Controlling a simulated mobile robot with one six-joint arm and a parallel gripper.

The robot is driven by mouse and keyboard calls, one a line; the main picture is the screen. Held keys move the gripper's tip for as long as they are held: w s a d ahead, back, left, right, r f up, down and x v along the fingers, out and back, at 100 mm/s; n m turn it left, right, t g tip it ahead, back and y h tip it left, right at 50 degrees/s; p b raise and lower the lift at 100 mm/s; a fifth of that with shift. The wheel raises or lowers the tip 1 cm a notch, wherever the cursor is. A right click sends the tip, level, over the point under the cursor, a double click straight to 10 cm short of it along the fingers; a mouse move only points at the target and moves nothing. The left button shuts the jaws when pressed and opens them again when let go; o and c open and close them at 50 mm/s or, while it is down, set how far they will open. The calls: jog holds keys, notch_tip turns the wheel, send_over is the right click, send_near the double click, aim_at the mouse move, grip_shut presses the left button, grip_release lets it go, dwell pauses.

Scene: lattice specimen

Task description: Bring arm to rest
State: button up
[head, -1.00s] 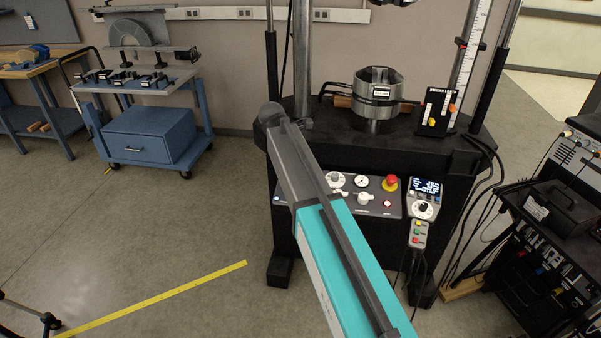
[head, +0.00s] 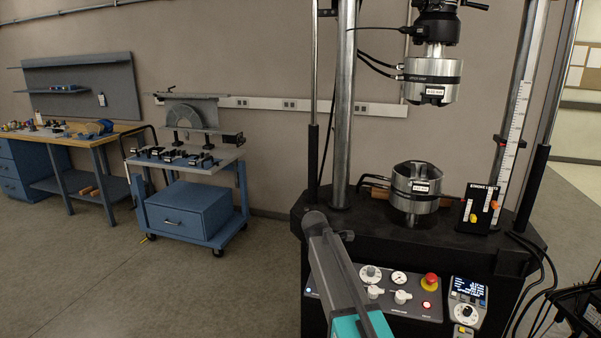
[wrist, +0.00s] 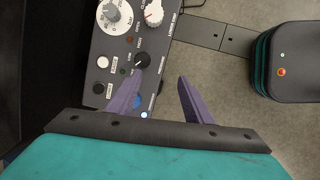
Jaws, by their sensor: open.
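My gripper (wrist: 160,98) shows in the wrist view with its two purple fingers spread apart and nothing between them. Its left finger overlaps the edge of a control panel (wrist: 118,45) with dials and buttons; I cannot tell whether it touches. The gripper itself cannot be made out in the head view.
The machine has a lower grip (head: 415,187), an upper grip (head: 433,80) and a red stop button (head: 430,280). A blue cart (head: 188,210) and a workbench (head: 95,137) stand at the left. Open floor (head: 130,290) lies between. Cables hang at the right.

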jog(key=s+d+f+m+g+y, duration=0.15)
jog(key=s+f+m, duration=0.25)
jog(key=s+f, duration=0.85)
jog(key=s+d+f+m+g, duration=0.3)
jog(key=s+f, duration=0.6)
jog(key=f, duration=0.6)
jog(key=s+f+m+g+y, duration=0.1)
jog(key=s+f+m, duration=0.3)
jog(key=s, duration=1)
jog(key=s+f+m+g+y, duration=0.1)
jog(key=s+f+m, duration=0.3)
jog(key=s+f, duration=0.5)
jog(key=s+g, duration=0.1)
jog(key=s, duration=0.5)
jog(key=shift+s+f, duration=0.15)
jog(key=shift+s, duration=0.1)
